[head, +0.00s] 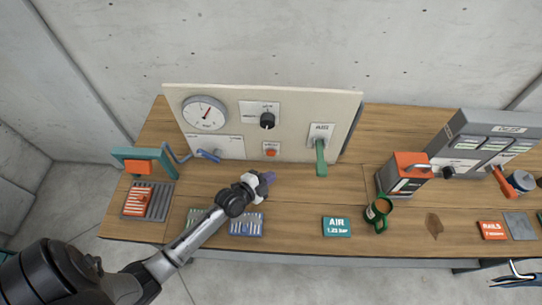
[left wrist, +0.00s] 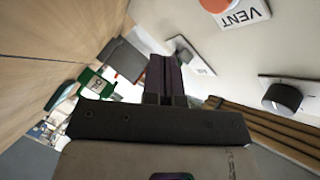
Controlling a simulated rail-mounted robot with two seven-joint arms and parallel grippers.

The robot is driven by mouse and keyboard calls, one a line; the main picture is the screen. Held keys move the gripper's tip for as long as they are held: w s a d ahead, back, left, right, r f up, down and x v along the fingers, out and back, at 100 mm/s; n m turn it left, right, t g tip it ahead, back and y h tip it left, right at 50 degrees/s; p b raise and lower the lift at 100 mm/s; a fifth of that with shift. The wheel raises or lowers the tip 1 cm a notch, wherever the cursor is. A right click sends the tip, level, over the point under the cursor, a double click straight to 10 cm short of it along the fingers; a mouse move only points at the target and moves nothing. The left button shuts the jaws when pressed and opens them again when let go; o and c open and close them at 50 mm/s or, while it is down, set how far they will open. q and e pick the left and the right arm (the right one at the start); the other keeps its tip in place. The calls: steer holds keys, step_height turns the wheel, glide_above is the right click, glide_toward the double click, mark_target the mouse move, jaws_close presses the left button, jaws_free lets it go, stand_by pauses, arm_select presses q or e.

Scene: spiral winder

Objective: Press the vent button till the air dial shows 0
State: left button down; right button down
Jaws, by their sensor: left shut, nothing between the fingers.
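The vent button (head: 271,152) is a small orange button on the upright cream panel (head: 300,100). In the left wrist view the orange button (left wrist: 214,4) shows at the top edge beside its "VENT" label (left wrist: 247,14). The round white dial (head: 204,114) is at the panel's upper left; its red needle points up and slightly right, off any number I can read. My left gripper (head: 267,179) is shut and empty, in front of and below the button, apart from it. Its dark fingers (left wrist: 168,76) are together in the left wrist view. My right gripper is not in view.
A green lever (head: 320,157) under an AIR label, a black knob (head: 267,120) and a blue handle (head: 208,156) are on the panel. A green card (head: 337,227) reads AIR 1.23 bar.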

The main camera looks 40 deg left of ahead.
mark_target(271, 153)
arm_select(q)
steer(key=shift+w+a+b, duration=0.45)
steer(key=shift+w+a, duration=0.35)
steer(key=shift+w, duration=0.2)
steer(key=shift+w+a+b, duration=0.45)
steer(key=shift+w+a, duration=0.35)
steer(key=shift+w, duration=0.3)
steer(key=shift+w+a, duration=0.1)
stand_by(0.6)
steer(key=shift+w, duration=0.1)
steer(key=shift+w+a, duration=0.1)
steer(key=shift+a, duration=0.1)
steer(key=shift+w, duration=0.1)
stand_by(0.5)
